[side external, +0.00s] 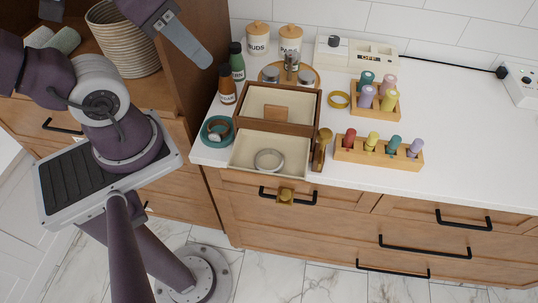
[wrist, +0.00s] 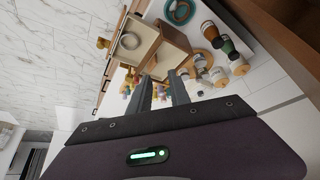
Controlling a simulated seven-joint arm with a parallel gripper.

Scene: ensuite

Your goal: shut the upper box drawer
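A brown wooden box (side external: 317,104) with a cream-lined open top stands on the white counter near its front edge; a small brown piece lies inside. One cream-lined drawer (side external: 240,163) is pulled out of its front, holding a silver ring (side external: 269,160). A gold knob (side external: 285,196) shows at the drawer's front. The wrist view also shows the box (wrist: 174,47), the drawer (wrist: 137,25) and the knob (wrist: 102,43). My gripper (wrist: 160,80) is open and empty, its fingers apart. It is above and apart from the box. Any lower drawer is hidden.
A teal dish (side external: 207,140) and bottles (side external: 237,64) stand left of the box. A gold-brown object (side external: 321,149) stands close to the drawer's right side. Wooden racks with coloured pegs (side external: 378,157) are farther right.

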